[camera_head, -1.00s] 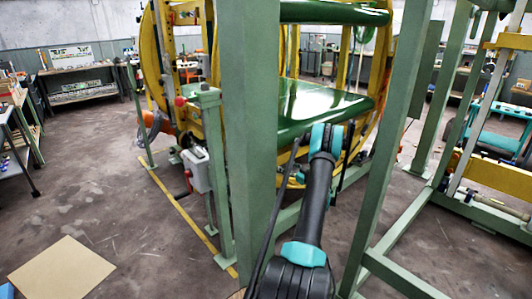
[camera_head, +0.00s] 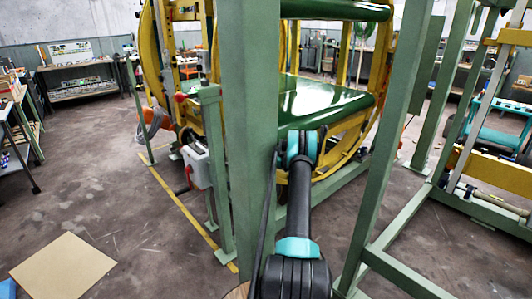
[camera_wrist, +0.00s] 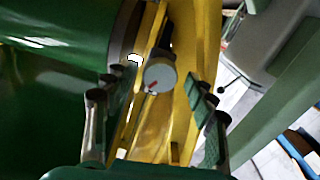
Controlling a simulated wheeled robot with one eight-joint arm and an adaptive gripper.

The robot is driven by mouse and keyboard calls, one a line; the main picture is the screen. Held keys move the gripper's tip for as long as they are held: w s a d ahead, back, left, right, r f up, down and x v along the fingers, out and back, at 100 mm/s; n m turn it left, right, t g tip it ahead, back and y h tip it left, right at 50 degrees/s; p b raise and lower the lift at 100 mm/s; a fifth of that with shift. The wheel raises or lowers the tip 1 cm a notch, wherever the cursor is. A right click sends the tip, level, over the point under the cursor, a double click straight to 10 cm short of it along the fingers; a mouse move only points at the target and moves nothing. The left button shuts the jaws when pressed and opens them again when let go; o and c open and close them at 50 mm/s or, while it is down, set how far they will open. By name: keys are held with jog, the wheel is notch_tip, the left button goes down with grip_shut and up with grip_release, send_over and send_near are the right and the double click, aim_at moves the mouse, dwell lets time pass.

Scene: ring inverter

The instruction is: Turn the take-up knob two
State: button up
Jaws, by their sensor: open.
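In the wrist view a round pale grey knob (camera_wrist: 160,76) with a red mark on its face sits on a dark stem against a yellow frame (camera_wrist: 182,125). I see no label on it. My gripper (camera_wrist: 153,98) is open, with one finger on each side of the knob in the picture. I see no contact between the fingers and the knob. In the head view my arm hides the gripper, and I cannot make out this knob there.
Green posts (camera_head: 247,140) stand close on both sides of my arm. Behind is the yellow ring machine (camera_head: 345,160) with a shiny green bed (camera_head: 325,103). A grey control box (camera_head: 196,164) is at left. The floor at far left is open, with a tan mat (camera_head: 62,266).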

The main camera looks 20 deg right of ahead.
jog(key=shift+w+a, duration=0.15)
jog(key=shift+w, duration=0.25)
jog(key=shift+c, duration=0.2)
jog(key=c, duration=1.1)
jog(key=shift+m, duration=0.4)
